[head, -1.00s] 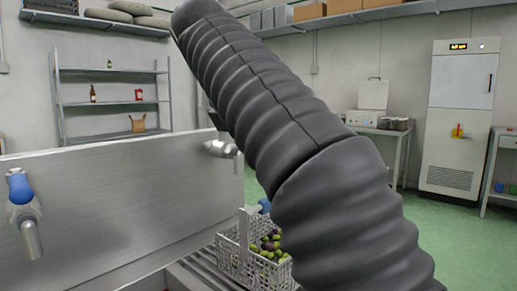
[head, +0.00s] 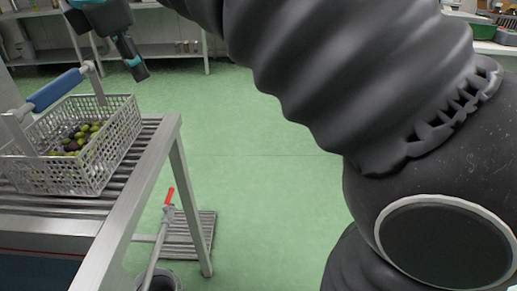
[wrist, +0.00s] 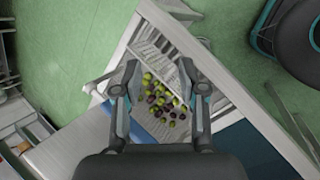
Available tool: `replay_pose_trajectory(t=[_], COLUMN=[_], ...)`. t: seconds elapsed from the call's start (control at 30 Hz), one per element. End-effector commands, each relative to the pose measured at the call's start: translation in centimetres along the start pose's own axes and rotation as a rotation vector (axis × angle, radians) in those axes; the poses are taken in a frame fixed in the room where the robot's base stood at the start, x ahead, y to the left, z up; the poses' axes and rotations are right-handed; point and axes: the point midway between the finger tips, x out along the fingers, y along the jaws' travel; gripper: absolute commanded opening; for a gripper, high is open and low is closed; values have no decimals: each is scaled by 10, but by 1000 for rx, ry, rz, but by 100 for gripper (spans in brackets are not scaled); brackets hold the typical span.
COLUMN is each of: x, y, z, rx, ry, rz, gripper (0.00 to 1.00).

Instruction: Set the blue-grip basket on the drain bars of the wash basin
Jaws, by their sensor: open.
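The white mesh basket (head: 78,172) with a blue grip (head: 53,90) holds green and dark olives. It stands upright on the ribbed metal drain bars (head: 62,206) of the wash basin, close to their right end in the head view. My gripper (head: 134,62) is at the top left of the head view, above and beside the basket, apart from the blue grip. In the wrist view my gripper (wrist: 158,72) is open and empty. The olives show between and below its fingers, and the fingers hide part of the basket.
The basin's metal edge and leg (head: 190,205) stand at left. Below is a slatted rack (head: 188,232), with a red-tipped handle (head: 169,195) rising from a grey bucket (head: 160,281). Green floor (head: 255,170) is clear in the middle. Shelving (head: 165,48) stands behind.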

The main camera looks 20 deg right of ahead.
Motion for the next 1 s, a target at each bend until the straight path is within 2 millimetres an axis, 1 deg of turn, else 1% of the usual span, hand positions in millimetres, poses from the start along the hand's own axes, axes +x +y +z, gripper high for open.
replay_pose_trajectory(t=[0.03, 0.1, 0.17, 0.2, 0.27, 0.3, 0.37, 0.4, 0.47, 0.5, 0.6, 0.63, 0.7, 0.8, 0.9, 1.0], x=[11, 26, 40, 50, 64, 74, 89, 99, 114, 125, 149, 155, 168, 181, 188, 190], y=[-18, -41, -62, -77, -100, -116, -141, -158, -184, -201, -240, -250, -270, -290, -299, -302], z=[15, 30, 40, 45, 53, 57, 62, 64, 66, 67, 66, 65, 63, 59, 57, 56], rx=[111, 269, 407, 501, 644, 742, 889, 989, 1142, 1242, 1474, 1535, 1659, 1782, 1844, 1861], ry=[9, 25, 39, 49, 61, 69, 81, 89, 101, 106, 122, 124, 132, 139, 143, 143], rz=[-6, -11, -18, -21, -29, -33, -40, -46, -52, -56, -66, -68, -72, -77, -77, -80], gripper=[41, 41, 41, 41, 41, 41, 41, 41, 41, 41, 41, 41, 41, 41, 41, 41])
